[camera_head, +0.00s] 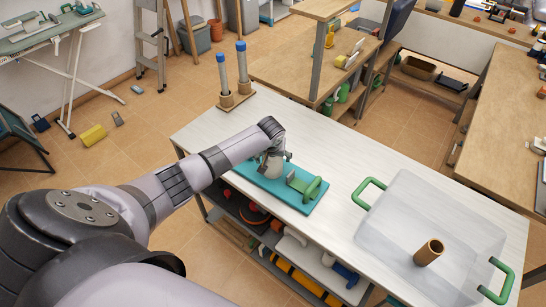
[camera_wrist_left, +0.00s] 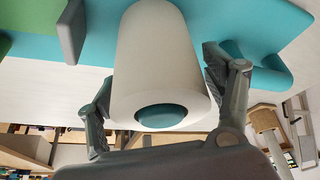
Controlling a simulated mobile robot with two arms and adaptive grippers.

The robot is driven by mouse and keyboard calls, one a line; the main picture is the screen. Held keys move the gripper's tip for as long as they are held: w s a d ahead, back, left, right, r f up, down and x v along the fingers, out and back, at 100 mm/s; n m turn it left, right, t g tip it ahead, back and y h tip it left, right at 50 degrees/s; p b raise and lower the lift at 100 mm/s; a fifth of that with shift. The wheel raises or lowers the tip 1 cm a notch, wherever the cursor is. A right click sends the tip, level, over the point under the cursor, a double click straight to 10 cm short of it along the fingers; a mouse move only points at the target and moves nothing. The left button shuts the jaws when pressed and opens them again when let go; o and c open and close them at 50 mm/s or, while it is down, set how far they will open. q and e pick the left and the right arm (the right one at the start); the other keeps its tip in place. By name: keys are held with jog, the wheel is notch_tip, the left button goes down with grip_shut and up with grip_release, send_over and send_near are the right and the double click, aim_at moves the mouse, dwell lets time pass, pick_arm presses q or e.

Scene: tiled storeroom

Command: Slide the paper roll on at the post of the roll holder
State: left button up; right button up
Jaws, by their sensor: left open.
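My left gripper (camera_head: 274,158) is above the teal mat on the white table. In the left wrist view its fingers (camera_wrist_left: 160,70) are open on both sides of a white cylinder (camera_wrist_left: 155,45) with a teal disc at its near end. I cannot tell whether they touch it. In the head view the arm mostly hides this cylinder. A wooden stand with two blue-topped posts (camera_head: 232,75) is at the table's far left corner. I cannot tell which is the paper roll. My right gripper is out of view.
The teal mat (camera_head: 315,202) also bears a green piece (camera_head: 305,185). The pale tray (camera_head: 395,215) has green handles and fills the table's right part. The table (camera_head: 340,165) is bare between mat and tray. A wooden shelf unit (camera_head: 290,65) stands beyond the far edge.

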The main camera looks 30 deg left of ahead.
pick_arm(q)
jog(key=v, duration=1.2)
jog(key=shift+d, duration=0.1)
jog(key=shift+s+f, duration=0.1)
